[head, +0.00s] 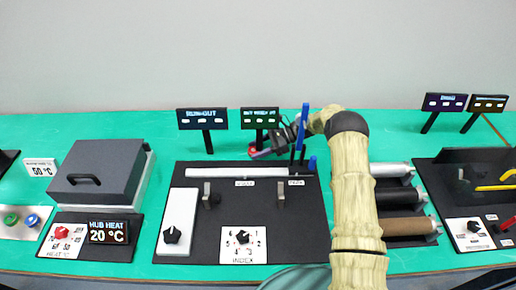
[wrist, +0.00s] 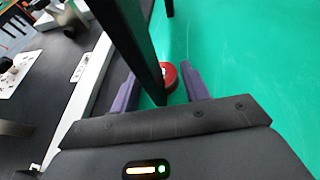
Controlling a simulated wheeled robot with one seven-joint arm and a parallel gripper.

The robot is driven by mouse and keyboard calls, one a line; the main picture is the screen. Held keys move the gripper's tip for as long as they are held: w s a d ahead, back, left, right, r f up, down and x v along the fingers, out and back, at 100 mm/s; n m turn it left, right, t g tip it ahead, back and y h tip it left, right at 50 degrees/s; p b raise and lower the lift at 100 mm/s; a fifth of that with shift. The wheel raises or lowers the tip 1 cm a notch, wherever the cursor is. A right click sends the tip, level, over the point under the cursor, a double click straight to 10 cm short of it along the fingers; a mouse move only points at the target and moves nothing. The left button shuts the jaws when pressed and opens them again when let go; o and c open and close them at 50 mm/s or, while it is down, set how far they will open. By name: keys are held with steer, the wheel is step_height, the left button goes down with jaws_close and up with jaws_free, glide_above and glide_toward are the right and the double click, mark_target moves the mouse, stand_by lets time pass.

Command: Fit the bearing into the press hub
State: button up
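My gripper (wrist: 158,72) is open, its two purple fingers spread apart in the wrist view. A red round piece (wrist: 173,78) lies low between the fingers, close to the right one. A black post partly covers it, and I cannot tell whether it is the bearing. In the head view my gripper (head: 262,153) reaches down to the left behind the black plate, and a red spot (head: 252,152) shows at its fingers. I cannot make out the press hub for certain. A grey lidded box (head: 98,172) stands at the left behind a HUB HEAT panel (head: 108,232) reading 20 °C.
A dark post (wrist: 135,45) crosses between my fingers in the wrist view. A black plate (head: 290,225) carries a white rail (head: 240,172), levers and an INDEX dial (head: 242,237). Small signs (head: 202,118) stand behind it. Rollers (head: 400,227) lie right of my arm. Green bench is clear behind the grey box.

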steer(key=shift+r, duration=0.2)
steer(key=b+v, duration=0.2)
steer(key=v, duration=0.9)
steer(key=shift+d, duration=0.35)
steer(key=shift+w+d+r, duration=0.1)
steer(key=shift+d, duration=0.05)
